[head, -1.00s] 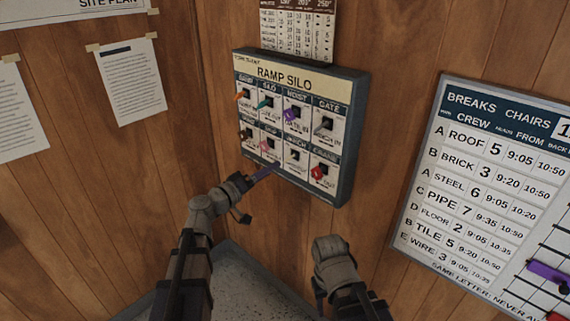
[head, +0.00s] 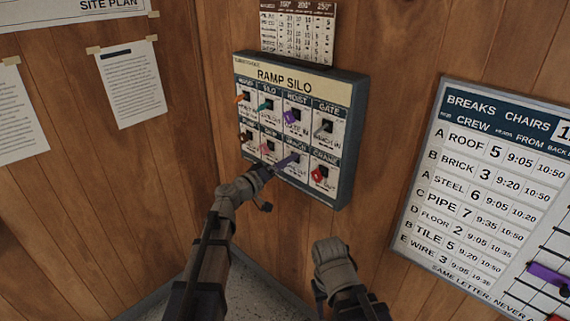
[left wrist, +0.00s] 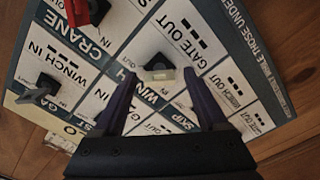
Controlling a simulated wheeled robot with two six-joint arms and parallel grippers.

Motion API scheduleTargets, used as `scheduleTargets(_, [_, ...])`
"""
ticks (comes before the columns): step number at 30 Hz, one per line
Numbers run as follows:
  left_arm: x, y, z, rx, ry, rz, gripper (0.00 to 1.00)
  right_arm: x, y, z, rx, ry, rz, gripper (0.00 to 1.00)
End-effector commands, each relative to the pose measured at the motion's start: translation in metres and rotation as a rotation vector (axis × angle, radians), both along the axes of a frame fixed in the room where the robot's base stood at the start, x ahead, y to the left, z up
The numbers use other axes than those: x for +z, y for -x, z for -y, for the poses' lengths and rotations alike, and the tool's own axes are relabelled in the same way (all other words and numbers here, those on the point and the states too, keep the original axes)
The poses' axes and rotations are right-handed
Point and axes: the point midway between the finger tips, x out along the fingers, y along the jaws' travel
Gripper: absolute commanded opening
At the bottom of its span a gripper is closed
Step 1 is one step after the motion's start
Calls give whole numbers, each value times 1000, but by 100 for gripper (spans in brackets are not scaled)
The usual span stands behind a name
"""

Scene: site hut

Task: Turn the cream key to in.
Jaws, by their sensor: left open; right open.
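The cream key (left wrist: 157,74) sits on its dark base on a white tile of the key panel, in the left wrist view. My left gripper (left wrist: 160,80) is open, with its dark purple fingers on either side of the cream key and apart from each other. In the head view my left gripper (head: 289,161) reaches the bottom row of the panel (head: 345,150), at the third tile, and hides the cream key there. I cannot tell whether the fingers touch the key. My right gripper (head: 330,250) is open and empty, low in front of the wall.
Other keys are close by: a red key (head: 318,174) right of my left gripper, a pink key (head: 267,147) left of it, and a purple key (head: 290,117) above. A crew board (head: 490,190) hangs at the right.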

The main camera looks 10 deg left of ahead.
Motion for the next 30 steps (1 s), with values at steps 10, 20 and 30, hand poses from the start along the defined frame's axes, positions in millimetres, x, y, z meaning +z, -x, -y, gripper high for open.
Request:
scheduleTargets(10, [0, 0, 0, 0, 0, 0, 46, 0, 0, 0, 0, 0, 0, 50])
scheduleTargets(20, [0, 0, 0, 0, 0, 0, 9, 0, 0, 0, 0, 0, 0, 50])
scheduleTargets(30, [0, 0, 0, 0, 7, -5, 0, 0, 0, 0, 0, 0, 0, 50])
